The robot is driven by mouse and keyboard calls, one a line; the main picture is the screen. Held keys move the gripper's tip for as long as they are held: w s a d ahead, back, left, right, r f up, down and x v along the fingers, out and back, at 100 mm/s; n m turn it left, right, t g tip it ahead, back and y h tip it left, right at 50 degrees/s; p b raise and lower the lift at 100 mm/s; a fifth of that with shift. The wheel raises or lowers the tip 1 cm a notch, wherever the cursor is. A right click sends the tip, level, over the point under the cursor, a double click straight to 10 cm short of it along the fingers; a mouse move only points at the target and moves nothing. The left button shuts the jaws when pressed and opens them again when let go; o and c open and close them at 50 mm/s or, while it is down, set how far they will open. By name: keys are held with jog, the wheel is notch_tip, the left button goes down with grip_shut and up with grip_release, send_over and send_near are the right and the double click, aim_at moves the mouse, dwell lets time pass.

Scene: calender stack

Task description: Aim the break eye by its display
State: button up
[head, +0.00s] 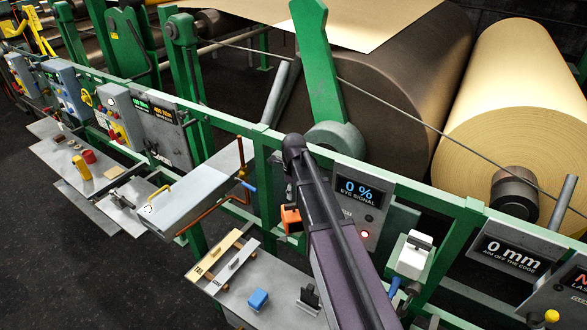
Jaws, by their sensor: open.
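A small orange block (290,218) is left of the eye signal panel. I cannot tell which of these two is the break eye. My arm crosses the middle of the view; I cannot make out my gripper.
A large dark roll (400,105) and a tan paper roll (515,125) stand behind the green rail (430,187). A grey shelf (225,298) holds a blue block (258,299) and wooden pieces. Control boxes line the left. Dark floor (80,270) is clear at lower left.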

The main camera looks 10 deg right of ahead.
aim_at(294, 204)
notch_tip(294, 204, up, 8)
jog(key=p, duration=0.7)
jog(key=shift+f, duration=0.2)
jog(key=shift+n, duration=0.3)
jog(key=n, duration=0.8)
jog(key=shift+n, duration=0.4)
jog(key=shift+f, duration=0.15)
notch_tip(294, 204, down, 14)
jog(key=b, duration=1.4)
jog(key=shift+r, duration=0.25)
grip_shut()
